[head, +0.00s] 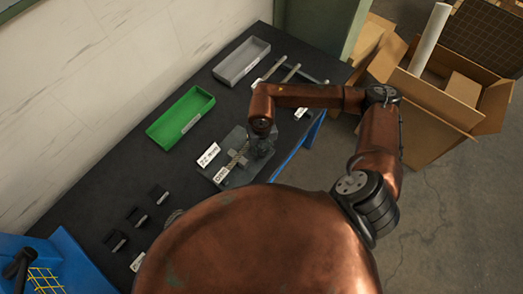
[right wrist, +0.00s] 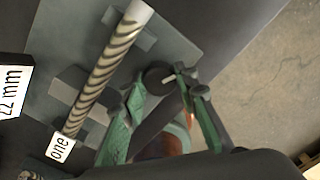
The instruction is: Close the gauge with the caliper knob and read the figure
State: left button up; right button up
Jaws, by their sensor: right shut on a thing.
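The gauge is a grey plate (head: 240,175) on the dark bench, and it also shows in the right wrist view (right wrist: 185,45). A striped, spring-like rod (right wrist: 105,70) lies across it on grey blocks. A dark round knob (right wrist: 157,78) with a small pale mark stands beside the rod. My right gripper (right wrist: 162,88) has its green fingers on either side of the knob and is shut on it; in the head view the gripper (head: 261,146) partly hides the plate. My left gripper is out of view.
A green tray (head: 158,132) and a grey tray (head: 222,75) stand at the back of the bench. Several small black blocks (head: 138,219) lie at the front left. Metal rods (head: 291,73) lie beyond my arm. Cardboard boxes (head: 440,95) stand on the floor at right.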

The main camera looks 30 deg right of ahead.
aim_at(262, 152)
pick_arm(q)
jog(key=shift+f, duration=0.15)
pick_arm(e)
jog(key=shift+o, duration=0.2)
jog(key=shift+m, duration=0.9)
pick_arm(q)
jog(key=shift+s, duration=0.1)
pick_arm(e)
jog(key=o, duration=1.1)
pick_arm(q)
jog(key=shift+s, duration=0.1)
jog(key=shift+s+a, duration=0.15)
pick_arm(e)
jog(key=shift+r, duration=0.15)
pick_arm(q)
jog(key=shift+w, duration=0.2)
pick_arm(e)
notch_tip(262, 152, up, 12)
jog(key=shift+f, duration=0.1)
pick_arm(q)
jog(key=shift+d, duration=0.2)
